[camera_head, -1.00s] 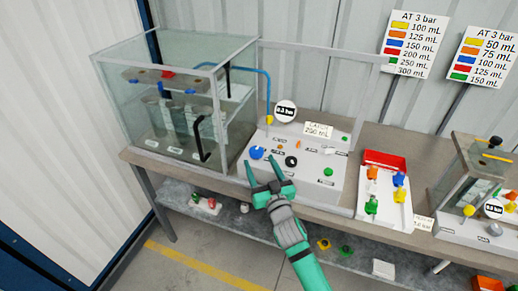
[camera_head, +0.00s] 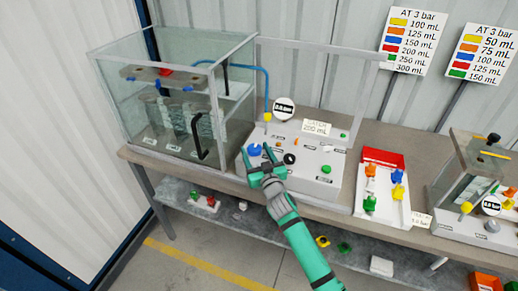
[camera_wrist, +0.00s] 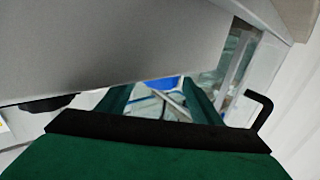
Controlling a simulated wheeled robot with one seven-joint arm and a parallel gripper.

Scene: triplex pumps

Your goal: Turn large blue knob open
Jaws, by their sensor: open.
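The large blue knob (camera_head: 254,149) sits at the left of the light grey control panel (camera_head: 312,182), beside the glass tank. My gripper (camera_head: 257,156) is open and empty, with its two green fingers pointing at the blue knob. Its fingertips are close to the knob and partly overlap its lower edge in the head view; I cannot tell whether they touch it. In the wrist view a blue patch (camera_wrist: 165,83), likely the knob, shows between the open fingers, partly hidden by the grey panel edge.
A black knob (camera_head: 289,158) is just right of my gripper; a green button (camera_head: 326,169) is farther right. The glass tank (camera_head: 165,110) stands left with a black handle. A red and white tray (camera_head: 372,205) with coloured valves lies right. A lower shelf runs beneath.

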